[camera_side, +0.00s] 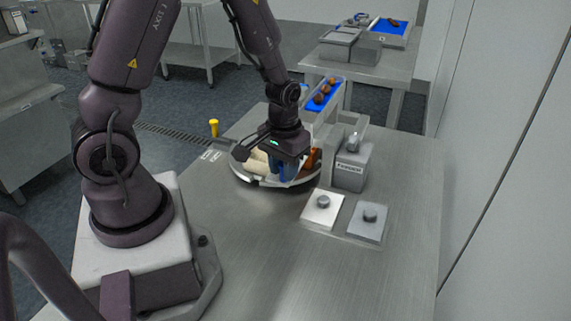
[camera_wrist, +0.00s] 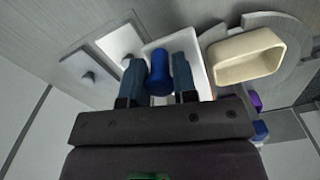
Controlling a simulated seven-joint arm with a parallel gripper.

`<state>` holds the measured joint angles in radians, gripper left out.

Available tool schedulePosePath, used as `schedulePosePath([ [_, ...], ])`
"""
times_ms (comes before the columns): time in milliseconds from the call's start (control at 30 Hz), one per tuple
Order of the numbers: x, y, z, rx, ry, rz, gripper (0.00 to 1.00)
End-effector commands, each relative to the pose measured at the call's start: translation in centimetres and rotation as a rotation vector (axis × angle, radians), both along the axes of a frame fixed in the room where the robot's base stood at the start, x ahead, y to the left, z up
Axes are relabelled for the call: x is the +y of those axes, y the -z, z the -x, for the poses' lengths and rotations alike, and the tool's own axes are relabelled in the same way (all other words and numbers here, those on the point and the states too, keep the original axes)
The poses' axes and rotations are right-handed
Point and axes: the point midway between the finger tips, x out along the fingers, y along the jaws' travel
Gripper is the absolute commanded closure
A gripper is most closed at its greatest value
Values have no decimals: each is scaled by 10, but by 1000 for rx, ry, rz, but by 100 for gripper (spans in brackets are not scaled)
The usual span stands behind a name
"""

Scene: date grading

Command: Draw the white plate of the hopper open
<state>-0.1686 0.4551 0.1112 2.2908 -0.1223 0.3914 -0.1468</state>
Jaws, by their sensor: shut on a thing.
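My gripper (camera_side: 285,165) is low over a round turntable (camera_side: 250,177). In the wrist view its two blue fingers (camera_wrist: 160,82) are shut on a blue rounded handle (camera_wrist: 159,68). A white tray-like piece (camera_wrist: 157,48) shows behind the handle; I cannot tell whether they are joined. A square white plate (camera_side: 322,209) with a grey knob lies flat on the table, right of the gripper; it also shows in the wrist view (camera_wrist: 115,42). A grey box with a label (camera_side: 350,170) stands behind it. I cannot tell for sure which piece is the hopper's plate.
A grey plate with a knob (camera_side: 367,222) lies beside the white plate. A beige bin (camera_wrist: 248,57) sits on the turntable. A blue tray with brown dates (camera_side: 322,97) is behind, and a yellow-topped post (camera_side: 214,127) stands at left. The front of the table is clear.

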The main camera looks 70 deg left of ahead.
Motion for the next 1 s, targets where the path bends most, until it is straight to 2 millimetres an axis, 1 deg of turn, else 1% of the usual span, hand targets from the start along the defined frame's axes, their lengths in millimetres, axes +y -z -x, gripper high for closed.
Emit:
schedulePosePath([
  [33,-5,0,4,14,7,9,67],
  [67,-5,0,3,14,7,9,60],
  [100,-5,0,3,13,7,9,55],
  [367,-3,0,2,10,5,6,55],
  [467,-3,-6,2,9,5,5,55],
  [567,-3,-19,1,6,6,4,55],
  [667,-3,-39,1,2,5,5,55],
  [900,-3,-92,1,4,7,6,55],
  [1000,-3,-109,2,5,5,6,55],
])
